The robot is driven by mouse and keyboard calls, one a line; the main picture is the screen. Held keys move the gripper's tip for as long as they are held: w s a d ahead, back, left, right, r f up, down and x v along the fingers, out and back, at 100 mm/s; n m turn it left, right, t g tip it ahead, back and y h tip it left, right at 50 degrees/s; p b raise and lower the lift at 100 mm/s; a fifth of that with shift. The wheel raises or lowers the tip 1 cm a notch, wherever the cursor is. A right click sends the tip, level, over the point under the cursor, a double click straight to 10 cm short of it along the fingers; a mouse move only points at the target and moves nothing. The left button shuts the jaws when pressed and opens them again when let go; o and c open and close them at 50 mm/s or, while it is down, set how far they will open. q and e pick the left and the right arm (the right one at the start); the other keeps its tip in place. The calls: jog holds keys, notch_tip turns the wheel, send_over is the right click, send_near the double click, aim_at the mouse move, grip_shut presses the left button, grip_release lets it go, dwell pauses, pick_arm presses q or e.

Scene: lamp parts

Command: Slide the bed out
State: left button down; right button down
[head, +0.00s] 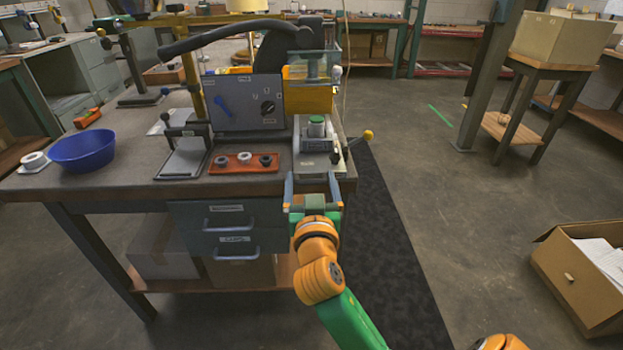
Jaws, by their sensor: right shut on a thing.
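The machine (245,100) stands on the workbench, with a dark control panel and a long black lever arm on top. Its bed (317,161) is a pale plate at the front right, near the bench's front edge. My left gripper is not in view.
A yellow-knobbed lever (367,135) sticks out right of the bed. An orange tray (244,163) with small rings, a blue bowl (83,150) and a white roll (34,160) lie to the left. Drawers (230,225) sit below the bench top. An open carton (590,270) stands on the floor at right.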

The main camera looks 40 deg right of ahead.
jog(key=shift+a+f, duration=0.1)
jog(key=shift+f, duration=0.2)
jog(key=shift+c, duration=0.2)
grip_release()
jog(key=shift+o, duration=0.2)
jog(key=shift+s+a+r, duration=0.2)
jog(key=shift+s+a, duration=0.05)
jog(key=shift+a, duration=0.05)
jog(key=b+v, duration=0.1)
jog(key=v, duration=0.6)
jog(key=shift+d, duration=0.1)
